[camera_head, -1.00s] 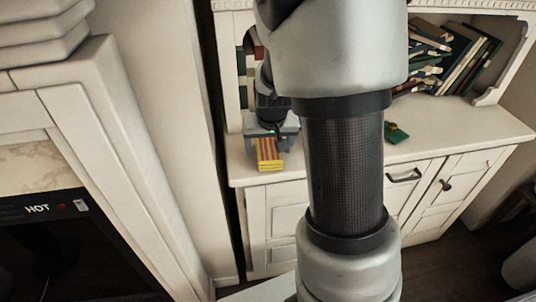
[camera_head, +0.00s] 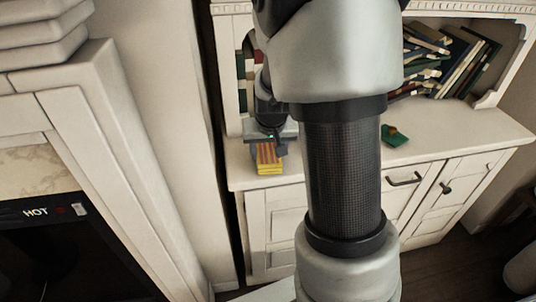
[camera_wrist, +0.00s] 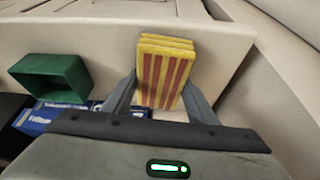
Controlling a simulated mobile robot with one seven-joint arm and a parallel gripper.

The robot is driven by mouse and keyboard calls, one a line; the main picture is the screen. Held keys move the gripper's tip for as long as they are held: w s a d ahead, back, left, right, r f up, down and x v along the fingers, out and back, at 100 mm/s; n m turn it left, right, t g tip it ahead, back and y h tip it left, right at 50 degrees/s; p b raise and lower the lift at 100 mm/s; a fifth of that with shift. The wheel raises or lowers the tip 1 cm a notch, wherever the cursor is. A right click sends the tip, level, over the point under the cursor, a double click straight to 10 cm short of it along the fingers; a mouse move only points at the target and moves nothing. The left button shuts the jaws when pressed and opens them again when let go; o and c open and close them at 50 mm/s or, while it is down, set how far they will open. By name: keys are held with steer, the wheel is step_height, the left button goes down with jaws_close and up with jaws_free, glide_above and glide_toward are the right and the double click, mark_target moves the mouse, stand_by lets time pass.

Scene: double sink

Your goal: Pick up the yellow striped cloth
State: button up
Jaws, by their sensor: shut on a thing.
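The yellow striped cloth (camera_head: 268,159) is a folded, block-like bundle with red-brown stripes, near the left front edge of the white cabinet top. In the wrist view the cloth (camera_wrist: 167,72) stands between the two grey fingers of my gripper (camera_wrist: 161,78). The fingers are shut on its sides. In the head view my gripper (camera_head: 268,143) comes from above and hides the back part of the cloth. I cannot tell whether the cloth still touches the cabinet top.
The white cabinet (camera_head: 470,127) has a shelf with leaning books (camera_head: 465,60) at the right. A small green object (camera_head: 395,135) lies on its top. The wrist view shows a green box (camera_wrist: 52,77) and a blue book (camera_wrist: 55,115) left of the cloth. A cream wall (camera_head: 165,130) stands left.

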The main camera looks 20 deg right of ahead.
mark_target(268, 150)
step_height(268, 150, up, 10)
steer(key=p, duration=0.3)
steer(key=shift+r+p, duration=0.15)
steer(key=shift+p, duration=0.15)
steer(key=o, duration=0.5)
steer(key=c, duration=0.4)
steer(key=shift+a, duration=0.1)
